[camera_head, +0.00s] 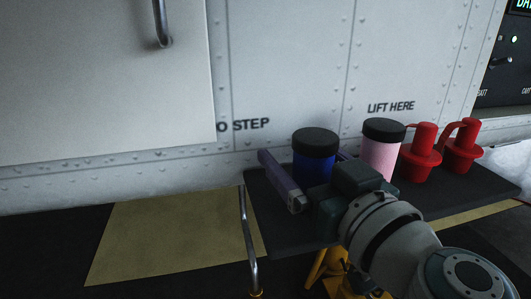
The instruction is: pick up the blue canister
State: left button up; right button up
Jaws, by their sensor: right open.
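The blue canister (312,172) with a black lid stands upright on a dark tabletop (279,226). My right gripper (303,157) reaches in from the lower right, low over the table. It is open, with one finger on the left side of the canister and the other on its right, mostly hidden behind the gripper body. I cannot tell whether the fingers touch the canister. The gripper body hides part of the canister's lower right side. My left gripper is not in view.
A pink canister (379,160) with a black lid stands right of the blue one. Two red plugs (421,153) (463,147) stand further right. A riveted white panel wall rises behind the table.

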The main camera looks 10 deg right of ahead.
jog(key=shift+c, duration=0.2)
grip_shut()
dwell(0.5)
